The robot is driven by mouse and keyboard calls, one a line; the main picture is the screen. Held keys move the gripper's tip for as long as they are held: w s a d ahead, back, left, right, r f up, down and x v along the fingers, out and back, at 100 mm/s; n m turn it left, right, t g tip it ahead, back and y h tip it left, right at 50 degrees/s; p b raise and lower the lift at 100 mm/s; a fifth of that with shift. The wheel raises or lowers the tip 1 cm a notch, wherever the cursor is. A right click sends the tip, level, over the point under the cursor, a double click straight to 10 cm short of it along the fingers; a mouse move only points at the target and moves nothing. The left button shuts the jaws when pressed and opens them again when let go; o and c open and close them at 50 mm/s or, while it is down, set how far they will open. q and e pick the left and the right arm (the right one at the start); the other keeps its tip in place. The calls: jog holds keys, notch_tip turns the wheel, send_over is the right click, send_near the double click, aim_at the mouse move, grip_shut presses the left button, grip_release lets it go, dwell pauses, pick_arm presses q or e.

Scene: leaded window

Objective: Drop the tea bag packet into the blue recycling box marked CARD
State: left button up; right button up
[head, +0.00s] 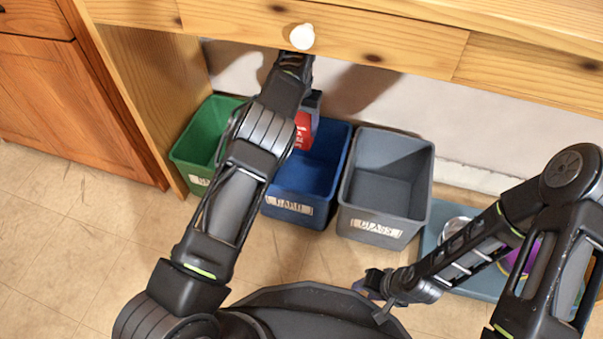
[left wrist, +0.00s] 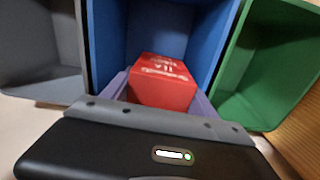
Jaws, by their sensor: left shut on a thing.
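The red tea bag packet (head: 303,131) shows partly behind my left arm in the head view, at the back left of the blue box's opening. The blue box (head: 320,178) has a CARD label on its front. My left gripper (head: 311,106) is shut on the packet. In the left wrist view the packet (left wrist: 163,80) sits between the purple fingers, with the blue box (left wrist: 157,28) behind it. I cannot tell whether the packet is above the rim or just inside. My right gripper (head: 372,284) is low at the right; its jaws are unclear.
A green box (head: 192,150) stands left of the blue one and a grey GLASS box (head: 388,180) right of it. A wooden counter with a drawer and white knob (head: 302,37) overhangs them. A blue-grey tray (head: 432,232) with items lies at the right, partly behind my right arm.

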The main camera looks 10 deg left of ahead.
aim_at(300, 138)
pick_arm(q)
jog(key=shift+f, duration=0.1)
jog(key=shift+f+b, duration=2.1)
jog(key=shift+f, duration=0.8)
jog(key=o, duration=1.4)
notch_tip(300, 138, up, 7)
jog(key=p, duration=0.3)
jog(key=shift+f, duration=0.1)
jog(key=shift+r+p, duration=0.35)
jog(key=shift+r, duration=0.2)
